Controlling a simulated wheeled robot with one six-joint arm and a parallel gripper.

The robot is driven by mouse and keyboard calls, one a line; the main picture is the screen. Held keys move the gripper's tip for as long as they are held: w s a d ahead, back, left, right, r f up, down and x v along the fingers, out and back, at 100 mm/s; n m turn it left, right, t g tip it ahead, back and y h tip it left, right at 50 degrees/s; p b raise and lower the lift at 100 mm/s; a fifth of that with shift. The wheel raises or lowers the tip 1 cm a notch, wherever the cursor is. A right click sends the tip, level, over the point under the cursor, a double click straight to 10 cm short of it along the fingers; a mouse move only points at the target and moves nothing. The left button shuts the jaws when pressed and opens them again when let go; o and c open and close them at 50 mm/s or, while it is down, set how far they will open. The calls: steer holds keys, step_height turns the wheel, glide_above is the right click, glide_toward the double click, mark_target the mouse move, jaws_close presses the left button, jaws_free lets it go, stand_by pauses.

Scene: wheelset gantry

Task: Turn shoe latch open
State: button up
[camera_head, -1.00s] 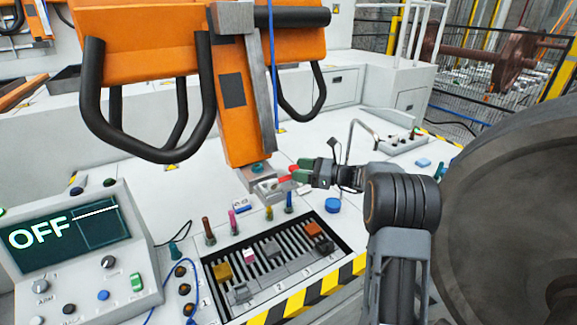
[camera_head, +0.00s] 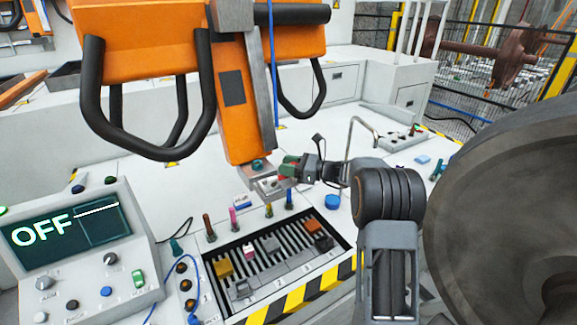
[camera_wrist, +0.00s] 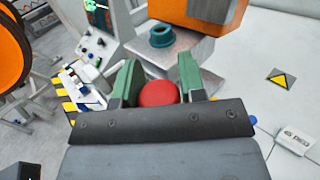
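The shoe latch's round red knob (camera_wrist: 158,93) sits between the green finger pads of my gripper (camera_wrist: 157,80) in the wrist view. The pads are apart and meet its left and right sides, with no clear gap. In the head view, my gripper (camera_head: 288,168) reaches in from the right to the grey shoe (camera_head: 268,185) at the lower end of the orange arm. The red knob shows only in part there, behind the fingers. A teal round cap (camera_wrist: 162,35) stands on the shoe beyond the knob. The rest of the latch is hidden.
A slotted tray (camera_head: 290,285) with small blocks lies below, with several coloured pegs behind it. A console (camera_head: 75,235) reading OFF stands at left. Black loop handles (camera_head: 90,115) hang from the orange frame. A large dark wheel (camera_head: 510,200) fills the right side.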

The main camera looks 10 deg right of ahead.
steer(key=c, duration=0.4)
steer(key=shift+c, duration=0.2)
steer(key=shift+m+t+h+b, duration=0.3)
steer(key=shift+m+t, duration=0.1)
steer(key=shift+t, duration=0.1)
steer(key=m+t+h+b, duration=0.3)
steer(key=m+h+b, duration=0.1)
steer(key=b, duration=0.6)
steer(key=d+m+t+h+b, duration=0.1)
steer(key=m+t+h+b, duration=0.2)
steer(key=h+b, duration=0.4)
steer(key=w+m+t+h+b, duration=0.1)
steer(key=m+h+b, duration=0.4)
steer(key=b, duration=0.8)
steer(key=shift+d+f+m+t+h+b, duration=0.1)
steer(key=shift+d+m+t+h+b, duration=0.25)
steer(key=shift+t, duration=0.55)
steer(key=o, duration=0.9)
